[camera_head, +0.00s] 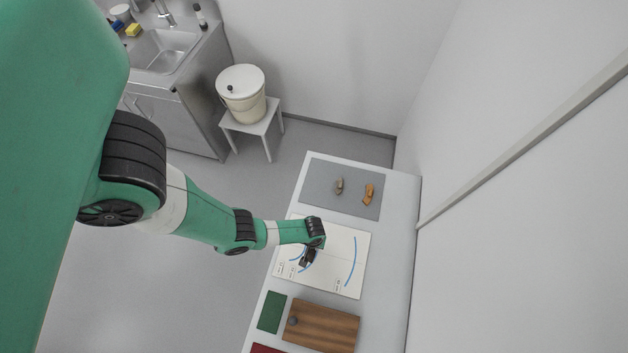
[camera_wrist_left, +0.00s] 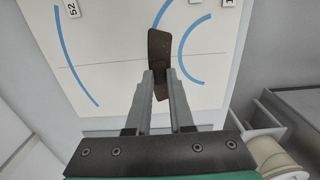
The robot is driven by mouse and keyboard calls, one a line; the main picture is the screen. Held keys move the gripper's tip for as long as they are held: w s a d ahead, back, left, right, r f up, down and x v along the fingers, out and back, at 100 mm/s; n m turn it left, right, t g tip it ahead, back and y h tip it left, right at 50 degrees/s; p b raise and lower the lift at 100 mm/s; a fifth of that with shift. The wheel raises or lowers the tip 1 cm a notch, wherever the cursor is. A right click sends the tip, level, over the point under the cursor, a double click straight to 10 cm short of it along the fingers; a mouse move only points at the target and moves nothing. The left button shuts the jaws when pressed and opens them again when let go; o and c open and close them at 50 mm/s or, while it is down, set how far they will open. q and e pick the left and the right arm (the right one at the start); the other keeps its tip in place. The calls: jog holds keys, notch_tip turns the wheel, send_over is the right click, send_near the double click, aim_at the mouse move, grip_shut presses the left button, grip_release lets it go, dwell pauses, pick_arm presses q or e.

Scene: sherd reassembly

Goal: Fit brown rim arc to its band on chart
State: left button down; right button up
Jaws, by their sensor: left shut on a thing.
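My left gripper (camera_head: 308,258) is over the left part of the white chart (camera_head: 335,272). In the left wrist view the gripper (camera_wrist_left: 160,82) is shut on a dark brown sherd (camera_wrist_left: 158,52), which sticks out beyond the fingertips. The chart (camera_wrist_left: 115,72) shows a long blue arc (camera_wrist_left: 68,53), a short strongly curved arc (camera_wrist_left: 184,52) and a middle arc (camera_wrist_left: 160,16) between them. The sherd covers part of the middle arc's line. I cannot tell whether the sherd touches the chart. In the head view the gripper mostly hides the sherd. My right gripper is not in view.
A grey mat (camera_head: 323,172) beyond the chart holds a grey-brown sherd (camera_head: 339,186) and an orange-brown sherd (camera_head: 369,193). A wooden board (camera_head: 325,328) with a dark round thing (camera_head: 293,321) and a green mat (camera_head: 271,312) lie nearer. A lidded bucket (camera_head: 243,95) stands on a stool.

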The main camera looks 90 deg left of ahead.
pick_arm(q)
jog(key=shift+f+b, duration=2.4)
jog(key=shift+r, duration=0.2)
jog(key=shift+c, duration=1.2)
grip_release()
